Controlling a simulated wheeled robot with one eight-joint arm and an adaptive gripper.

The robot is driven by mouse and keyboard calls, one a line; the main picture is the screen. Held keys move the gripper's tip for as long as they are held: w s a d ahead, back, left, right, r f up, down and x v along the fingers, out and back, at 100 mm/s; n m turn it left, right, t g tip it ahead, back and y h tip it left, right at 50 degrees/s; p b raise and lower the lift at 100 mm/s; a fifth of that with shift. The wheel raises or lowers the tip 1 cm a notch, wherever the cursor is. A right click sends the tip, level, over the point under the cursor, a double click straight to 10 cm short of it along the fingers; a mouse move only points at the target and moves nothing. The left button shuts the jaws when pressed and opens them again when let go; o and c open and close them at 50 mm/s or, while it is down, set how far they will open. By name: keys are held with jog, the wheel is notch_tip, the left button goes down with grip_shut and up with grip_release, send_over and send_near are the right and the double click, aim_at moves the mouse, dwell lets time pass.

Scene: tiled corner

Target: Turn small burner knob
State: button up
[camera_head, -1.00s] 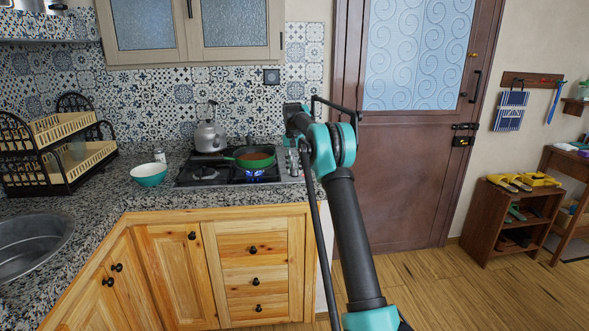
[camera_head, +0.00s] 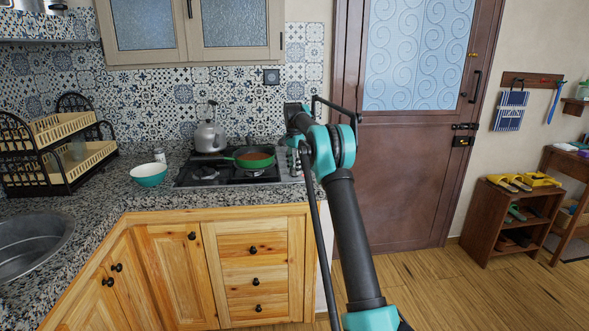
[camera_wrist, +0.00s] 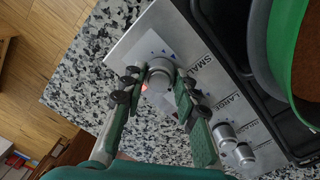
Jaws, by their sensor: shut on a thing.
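The small burner knob (camera_wrist: 160,72) is a round silver knob on the steel hob panel, beside the label "SMALL" in the wrist view. My gripper (camera_wrist: 158,84) is shut on this knob, with one green finger on each side of it. In the head view my arm reaches over the right end of the hob (camera_head: 182,181), and the fingertips and the knob cannot be made out there. No flame shows on the hob.
A green pan (camera_head: 255,158) with reddish contents stands on the hob; its green side shows close by in the wrist view (camera_wrist: 288,50). Other knobs (camera_wrist: 225,136) sit along the panel near "LARGE". A kettle (camera_head: 209,137) and a teal bowl (camera_head: 149,175) stand to the left.

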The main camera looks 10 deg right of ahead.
aim_at(294, 168)
dwell(0.4)
jog(key=o, duration=1.2)
jog(key=shift+c, duration=0.2)
notch_tip(294, 168, up, 12)
jog(key=shift+w+a, duration=0.15)
